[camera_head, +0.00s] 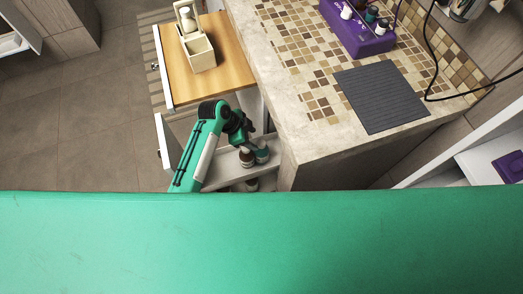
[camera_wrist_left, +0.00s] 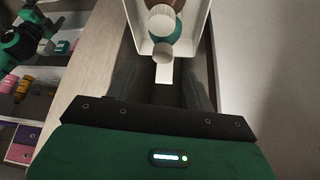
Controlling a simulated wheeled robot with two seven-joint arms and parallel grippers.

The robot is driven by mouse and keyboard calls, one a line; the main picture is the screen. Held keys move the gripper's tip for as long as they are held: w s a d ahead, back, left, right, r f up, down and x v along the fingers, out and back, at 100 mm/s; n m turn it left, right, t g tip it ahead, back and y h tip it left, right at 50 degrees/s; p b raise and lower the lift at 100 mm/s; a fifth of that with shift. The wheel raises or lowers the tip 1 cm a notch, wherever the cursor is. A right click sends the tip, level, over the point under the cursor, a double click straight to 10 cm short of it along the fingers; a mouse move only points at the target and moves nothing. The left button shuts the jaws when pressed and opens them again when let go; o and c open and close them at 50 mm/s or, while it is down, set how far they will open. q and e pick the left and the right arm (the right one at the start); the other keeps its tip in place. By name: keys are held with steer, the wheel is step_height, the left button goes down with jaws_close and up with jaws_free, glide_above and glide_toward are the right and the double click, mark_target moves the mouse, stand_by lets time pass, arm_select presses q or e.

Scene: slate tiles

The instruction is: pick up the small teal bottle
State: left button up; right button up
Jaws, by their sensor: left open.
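The small teal bottle (camera_head: 262,154) stands in an open light drawer (camera_head: 226,172) below the counter, next to a brown bottle with a pale top (camera_head: 246,158). In the left wrist view, teal (camera_wrist_left: 177,30) shows in a white-walled drawer, partly hidden by pale round caps (camera_wrist_left: 161,18). My left gripper (camera_wrist_left: 163,92) is open and empty, its dark fingers apart and pointing toward the drawer. In the head view my left arm reaches down over the drawer beside the bottles; its fingertips are hard to make out there. My right gripper is not seen.
A wooden-topped cabinet (camera_head: 222,62) with a pale box (camera_head: 201,52) stands at the left. The stone counter (camera_head: 292,118) holds a dark ribbed mat (camera_head: 382,96) and a purple caddy (camera_head: 358,38). The counter's edge is close to the drawer's right side.

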mark_target(261, 143)
arm_select(q)
steer(key=shift+x, duration=3.8)
steer(key=shift+w+a, duration=0.1)
jaws_close()
